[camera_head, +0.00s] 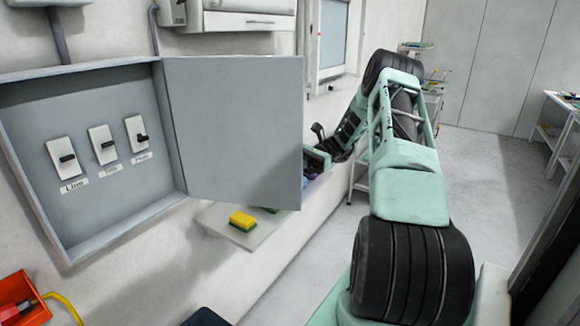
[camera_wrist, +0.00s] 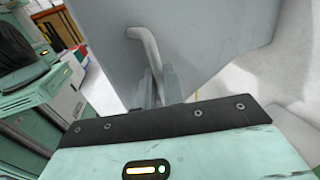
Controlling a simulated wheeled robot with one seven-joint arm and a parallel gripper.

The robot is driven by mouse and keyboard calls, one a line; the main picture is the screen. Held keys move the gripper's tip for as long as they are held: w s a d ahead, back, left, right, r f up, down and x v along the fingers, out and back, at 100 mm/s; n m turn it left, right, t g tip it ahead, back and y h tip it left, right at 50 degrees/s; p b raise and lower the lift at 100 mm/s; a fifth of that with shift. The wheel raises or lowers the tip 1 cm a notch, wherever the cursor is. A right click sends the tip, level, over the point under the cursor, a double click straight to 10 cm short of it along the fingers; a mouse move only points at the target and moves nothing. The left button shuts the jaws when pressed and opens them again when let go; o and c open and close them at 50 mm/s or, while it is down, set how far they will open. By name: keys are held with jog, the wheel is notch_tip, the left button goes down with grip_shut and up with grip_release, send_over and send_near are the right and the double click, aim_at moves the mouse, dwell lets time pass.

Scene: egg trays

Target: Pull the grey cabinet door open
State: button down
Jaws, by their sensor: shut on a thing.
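The grey cabinet door (camera_head: 235,130) stands swung out wide from the grey cabinet (camera_head: 100,228) on the wall, with the inside of the cabinet showing. In the wrist view the door (camera_wrist: 205,40) fills the upper middle, with a pale bent handle (camera_wrist: 150,45) on its face. My gripper (camera_wrist: 160,88) is shut on the handle's lower part, its fingers on either side. In the head view the door hides the handle, and my gripper's fingers are not clearly visible near the door's right edge.
Inside the cabinet are three labelled switches (camera_head: 107,144). Below the door a yellow and green sponge (camera_head: 242,220) lies on a small shelf (camera_head: 222,232). A red box (camera_head: 18,297) with a yellow cable is at lower left. Open floor (camera_head: 480,180) lies to the right of my arm.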

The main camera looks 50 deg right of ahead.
jog(key=shift+w+a, duration=0.35)
jog(key=c, duration=1.9)
grip_release()
jog(key=o, duration=0.4)
jog(key=shift+w+a, duration=0.15)
jog(key=shift+w, duration=0.1)
jog(key=shift+s, duration=0.15)
jog(key=shift+s+d, duration=0.1)
jog(key=shift+d, duration=0.1)
